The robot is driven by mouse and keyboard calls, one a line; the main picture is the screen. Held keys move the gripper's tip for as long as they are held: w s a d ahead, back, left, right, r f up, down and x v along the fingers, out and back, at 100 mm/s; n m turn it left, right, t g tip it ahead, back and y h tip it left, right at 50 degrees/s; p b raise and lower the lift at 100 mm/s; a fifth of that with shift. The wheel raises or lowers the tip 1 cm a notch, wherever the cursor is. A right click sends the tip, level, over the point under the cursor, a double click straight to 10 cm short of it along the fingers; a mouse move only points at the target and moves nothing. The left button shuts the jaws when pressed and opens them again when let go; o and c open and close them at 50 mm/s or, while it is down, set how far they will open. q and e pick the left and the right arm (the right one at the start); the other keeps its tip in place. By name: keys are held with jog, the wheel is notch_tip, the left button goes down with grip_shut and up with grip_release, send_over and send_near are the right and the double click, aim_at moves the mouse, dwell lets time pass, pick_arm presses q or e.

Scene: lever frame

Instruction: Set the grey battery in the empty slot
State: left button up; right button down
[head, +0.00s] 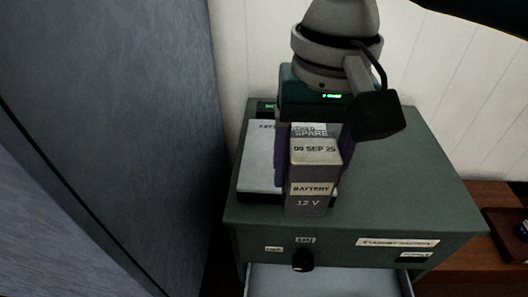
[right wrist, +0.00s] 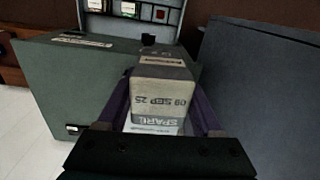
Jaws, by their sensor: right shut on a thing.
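The grey battery (head: 308,203), marked "BATTERY 12 V" and "SPARE 09 SEP 25", is upright in my right gripper (head: 314,165). The purple fingers are on its two sides. It shows in front of the green cabinet's top (head: 415,190); I cannot tell whether it touches it. In the right wrist view the battery (right wrist: 163,93) sits between the fingers of the right gripper (right wrist: 160,108), its dated end towards the camera. An open compartment (right wrist: 172,18) with several small labelled items lies beyond. I cannot make out an empty slot. My left gripper is out of view.
A white printed sheet or book (head: 259,160) lies on the cabinet top, partly behind the battery. The cabinet front has a black knob (head: 302,260) and a pale open drawer (head: 325,283) below. A tall blue-grey panel (head: 130,120) stands close at left; a brown surface (head: 490,200) is at right.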

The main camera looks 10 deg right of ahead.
jog(key=shift+m, duration=0.4)
jog(key=s+f+b, duration=0.1)
jog(key=f+b, duration=1)
jog(key=f, duration=0.6)
jog(key=s+a+f+b, duration=0.1)
jog(key=s+f+b, duration=0.1)
jog(key=f+b, duration=1)
jog(key=s+a+f+b, duration=0.1)
jog(key=f+b, duration=1.1)
jog(key=f, duration=0.9)
jog(key=shift+s+f, duration=0.3)
jog(key=shift+f, duration=0.1)
jog(key=shift+r, duration=0.15)
jog(key=shift+c, duration=0.2)
grip_release()
jog(key=shift+f, duration=0.2)
jog(key=shift+r, duration=0.1)
